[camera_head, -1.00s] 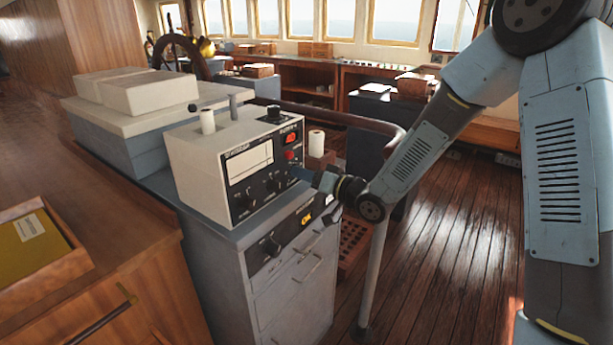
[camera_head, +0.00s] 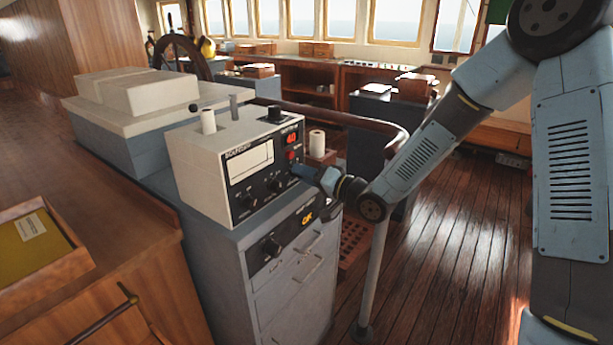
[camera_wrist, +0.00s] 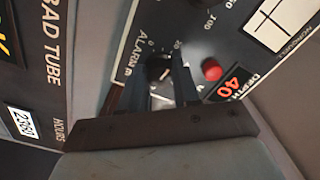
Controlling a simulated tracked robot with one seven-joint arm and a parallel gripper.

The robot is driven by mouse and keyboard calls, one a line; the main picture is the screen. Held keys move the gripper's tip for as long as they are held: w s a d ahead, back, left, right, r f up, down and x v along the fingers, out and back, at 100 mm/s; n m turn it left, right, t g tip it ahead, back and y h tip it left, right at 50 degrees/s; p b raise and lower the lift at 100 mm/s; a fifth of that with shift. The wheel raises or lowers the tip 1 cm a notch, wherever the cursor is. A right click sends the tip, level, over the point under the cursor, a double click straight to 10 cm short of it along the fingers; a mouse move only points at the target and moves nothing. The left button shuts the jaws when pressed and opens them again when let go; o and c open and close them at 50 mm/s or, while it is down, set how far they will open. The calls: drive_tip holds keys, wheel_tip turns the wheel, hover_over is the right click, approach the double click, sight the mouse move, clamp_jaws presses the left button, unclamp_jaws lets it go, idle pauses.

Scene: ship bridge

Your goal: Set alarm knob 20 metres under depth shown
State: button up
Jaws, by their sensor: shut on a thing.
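The alarm knob (camera_wrist: 157,67) is a small black knob on the dark panel of the echo sounder, beside the printed word ALARM m. My gripper (camera_wrist: 163,76) has one finger on each side of it and is shut on it. The fingers hide part of the knob and its scale; I cannot read its setting surely. The depth display (camera_wrist: 236,83) shows a red 40 next to the word DEPTH. In the head view, the white echo sounder (camera_head: 196,172) stands on a grey cabinet, with the depth display (camera_head: 291,139) at its upper right. My gripper (camera_head: 303,172) touches the panel's right side.
A red button (camera_wrist: 211,70) lies close to my right finger in the wrist view. Other black knobs (camera_head: 250,202) sit left on the same panel. A lower panel with a lit yellow display (camera_head: 307,219) is below. A handrail (camera_head: 365,127) passes behind my gripper.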

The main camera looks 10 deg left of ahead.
drive_tip(key=shift+a, duration=0.1)
drive_tip(key=o, duration=1.1)
drive_tip(key=shift+c, duration=0.2)
drive_tip(key=v, duration=1.3)
drive_tip(key=shift+d, duration=0.4)
drive_tip(key=shift+f, duration=0.1)
